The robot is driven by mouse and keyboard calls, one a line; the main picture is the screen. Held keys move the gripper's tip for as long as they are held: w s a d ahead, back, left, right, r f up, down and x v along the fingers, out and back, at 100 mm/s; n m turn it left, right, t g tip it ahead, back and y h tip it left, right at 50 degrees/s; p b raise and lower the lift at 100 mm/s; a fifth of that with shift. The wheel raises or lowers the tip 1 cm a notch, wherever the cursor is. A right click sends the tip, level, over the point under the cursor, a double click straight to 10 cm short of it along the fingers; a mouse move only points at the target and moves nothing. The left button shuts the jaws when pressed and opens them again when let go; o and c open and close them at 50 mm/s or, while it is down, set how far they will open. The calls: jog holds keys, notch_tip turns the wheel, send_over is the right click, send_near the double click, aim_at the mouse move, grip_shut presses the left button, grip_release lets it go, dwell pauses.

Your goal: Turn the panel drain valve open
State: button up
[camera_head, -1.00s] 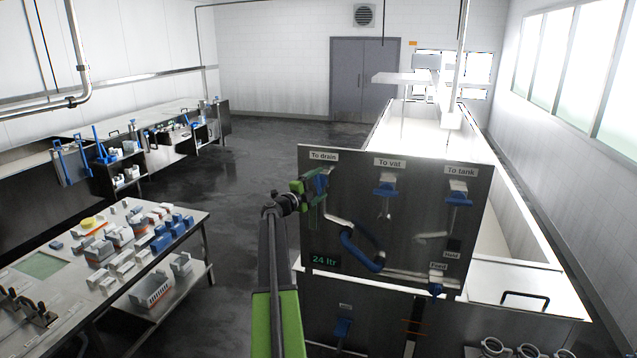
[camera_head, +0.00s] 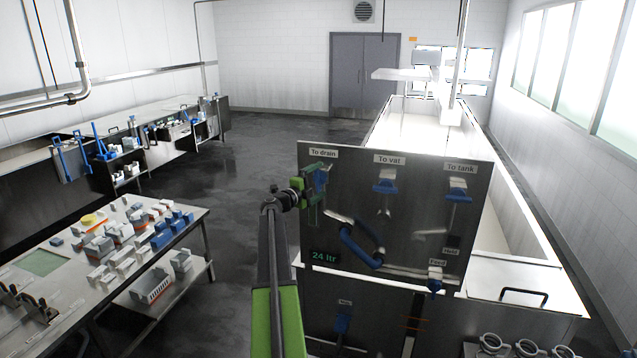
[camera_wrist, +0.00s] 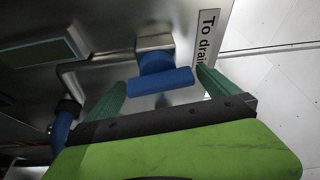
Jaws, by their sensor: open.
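The panel drain valve has a blue handle and sits under the "To drain" label (camera_head: 323,153) on the steel panel (camera_head: 400,228). In the head view my gripper (camera_head: 318,190) is at this valve and mostly covers it. In the wrist view the blue handle (camera_wrist: 160,82) is a short bar on a blue hub and a grey metal fitting (camera_wrist: 154,42). My gripper (camera_wrist: 160,92) is open, with one green finger beyond each end of the bar. I cannot tell whether either finger touches it.
Blue-handled valves sit under "To vat" (camera_head: 385,185) and "To tank" (camera_head: 459,192). A blue hose (camera_head: 358,248) bends across the panel below my gripper. A "24 ltr" display (camera_head: 325,257) is at lower left. A table (camera_head: 100,300) with parts stands left, with open floor between.

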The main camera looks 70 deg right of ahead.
jog(key=r+v, duration=0.1)
jog(key=v, duration=1.6)
jog(key=shift+a+f+b, duration=0.2)
jog(key=shift+f+b, duration=0.2)
jog(key=shift+f, duration=0.05)
jog(key=shift+w, duration=0.1)
